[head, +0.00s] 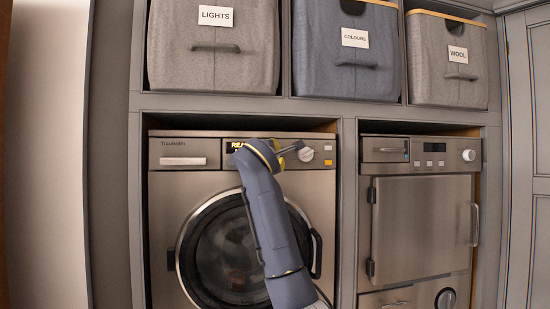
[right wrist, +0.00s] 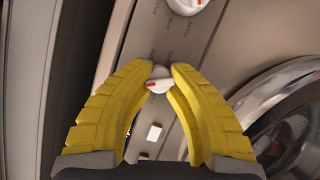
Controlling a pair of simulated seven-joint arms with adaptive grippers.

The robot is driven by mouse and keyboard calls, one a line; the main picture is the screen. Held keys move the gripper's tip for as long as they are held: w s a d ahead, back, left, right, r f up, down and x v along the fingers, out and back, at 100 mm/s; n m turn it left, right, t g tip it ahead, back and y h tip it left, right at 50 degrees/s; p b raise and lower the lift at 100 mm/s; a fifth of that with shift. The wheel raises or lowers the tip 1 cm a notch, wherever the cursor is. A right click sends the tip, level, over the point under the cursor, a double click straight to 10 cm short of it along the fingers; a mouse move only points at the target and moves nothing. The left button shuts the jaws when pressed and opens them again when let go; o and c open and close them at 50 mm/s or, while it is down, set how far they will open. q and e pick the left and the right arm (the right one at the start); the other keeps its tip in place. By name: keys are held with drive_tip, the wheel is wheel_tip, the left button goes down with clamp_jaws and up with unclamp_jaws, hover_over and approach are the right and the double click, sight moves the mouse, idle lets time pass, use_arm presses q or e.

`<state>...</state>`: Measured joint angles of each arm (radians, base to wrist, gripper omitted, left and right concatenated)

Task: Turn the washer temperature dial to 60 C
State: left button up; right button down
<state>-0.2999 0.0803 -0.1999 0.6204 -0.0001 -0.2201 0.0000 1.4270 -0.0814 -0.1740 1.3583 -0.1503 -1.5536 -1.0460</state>
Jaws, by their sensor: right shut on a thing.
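The washer (head: 162,190) stands in the left bay, with its control panel along the top. My right gripper (head: 278,155) reaches up from below in front of the panel. In the right wrist view its yellow fingers (right wrist: 162,72) are shut around a small white knob, which appears to be the temperature dial (right wrist: 159,86). A red mark shows on the knob. The markings around it are too blurred to read. In the head view my gripper hides this knob. A larger white dial (head: 306,155) is to its right; it also shows at the top of the right wrist view (right wrist: 184,6). My left gripper is out of view.
A white button (right wrist: 153,132) lies near my fingers. A white and a yellow button (head: 328,163) are at the panel's right end. The round door (head: 228,250) is below, partly behind my arm. Another appliance (head: 420,220) stands right; fabric bins (head: 345,60) are above.

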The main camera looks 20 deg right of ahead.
drive_tip(key=m, duration=0.2)
drive_tip(key=m+g, duration=0.1)
drive_tip(key=shift+a+r+y, duration=0.1)
drive_tip(key=shift+r+y, duration=0.15)
drive_tip(key=shift+y, duration=0.05)
drive_tip(key=m+g+y, duration=0.1)
drive_tip(key=m, duration=0.3)
drive_tip(key=shift+r, duration=0.1)
drive_tip(key=m+y, duration=0.1)
drive_tip(key=m, duration=0.1)
drive_tip(key=shift+m+g+y, duration=0.3)
drive_tip(key=shift+g+y, duration=0.1)
drive_tip(key=shift+d+m+y, duration=0.2)
drive_tip(key=shift+m+y, duration=0.6)
drive_tip(key=shift+m, duration=0.4)
drive_tip(key=c, duration=1.1)
unclamp_jaws()
